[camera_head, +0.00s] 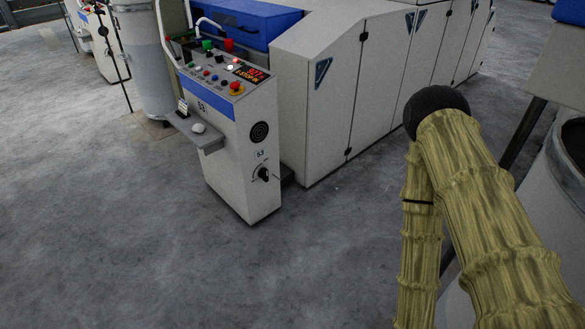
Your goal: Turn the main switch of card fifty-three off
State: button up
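The control stand of card fifty-three (238,165) is a white pedestal with a blue band, left of centre. Its side bears the number 53. The main switch (263,174) is a black rotary knob low on that side, below a round black grille (259,132). A dial marking surrounds the knob; its exact setting is too small to read. The sloping top panel has buttons, a red emergency button on yellow (236,88) and a lit red display (249,73). My arm, in a tan sleeve, is at the right, well apart from the stand. My gripper is not in view.
A small grey shelf (196,133) with a white mouse juts from the stand's left side. The long white card machine (340,100) stands behind. A grey can (555,200) is at the right edge. The grey floor (150,250) in front is clear.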

aim_at(263, 174)
jog(key=u, duration=0.15)
jog(key=i, duration=1.1)
jog(key=u, duration=0.65)
